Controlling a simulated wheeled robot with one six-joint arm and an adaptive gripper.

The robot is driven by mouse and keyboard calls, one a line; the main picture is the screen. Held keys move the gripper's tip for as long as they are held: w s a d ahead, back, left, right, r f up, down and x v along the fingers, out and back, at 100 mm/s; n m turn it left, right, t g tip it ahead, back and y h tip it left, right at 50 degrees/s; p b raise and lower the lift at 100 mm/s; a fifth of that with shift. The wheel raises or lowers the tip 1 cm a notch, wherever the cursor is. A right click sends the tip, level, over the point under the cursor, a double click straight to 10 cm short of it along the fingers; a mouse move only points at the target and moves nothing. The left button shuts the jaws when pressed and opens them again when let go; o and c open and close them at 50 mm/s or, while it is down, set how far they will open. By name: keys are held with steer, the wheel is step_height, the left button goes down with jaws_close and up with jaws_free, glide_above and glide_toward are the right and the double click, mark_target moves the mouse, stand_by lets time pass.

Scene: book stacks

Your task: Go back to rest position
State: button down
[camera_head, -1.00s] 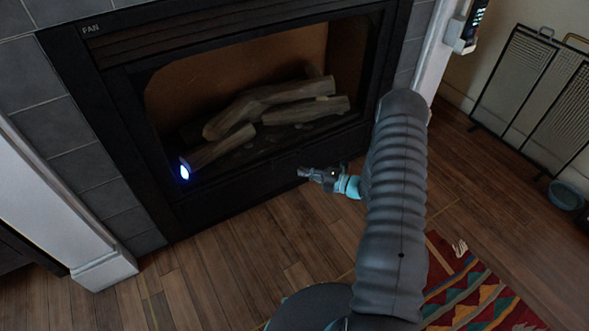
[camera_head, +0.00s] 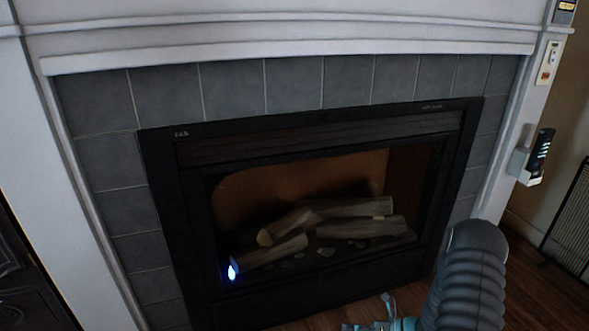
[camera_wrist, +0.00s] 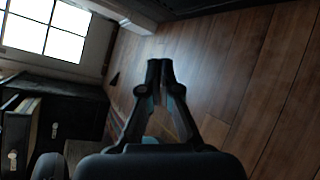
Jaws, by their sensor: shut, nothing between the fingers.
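My gripper (camera_wrist: 160,75) is in the middle of the wrist view, with its two fingertips together and nothing between them. It points out over the wood floor (camera_wrist: 225,75). In the head view only a small part of my gripper (camera_head: 388,303) shows at the bottom edge, beside my grey ribbed arm (camera_head: 468,285). Most of the arm is below the picture. The gripper is apart from the fireplace (camera_head: 322,281), which stands behind it.
The fireplace holds several logs (camera_head: 345,208) and a small blue-white glow (camera_head: 232,270). A white mantel (camera_head: 290,47) runs above it. A dark metal screen (camera_head: 573,225) stands at the right. The wrist view shows a bright window (camera_wrist: 45,28), dark cabinet (camera_wrist: 75,105) and open floor.

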steer(key=s+r+n+h, duration=0.4)
steer(key=s+r+n, duration=0.4)
steer(key=r, duration=0.5)
steer(key=s+r+n+t+h, duration=0.1)
steer(key=s+r+n+h, duration=0.4)
steer(key=r+n, duration=0.8)
steer(key=s+r+n+h, duration=0.5)
steer(key=s+r+n, duration=0.6)
steer(key=r, duration=0.3)
steer(key=shift+a+r, duration=0.3)
steer(key=shift+a, duration=0.15)
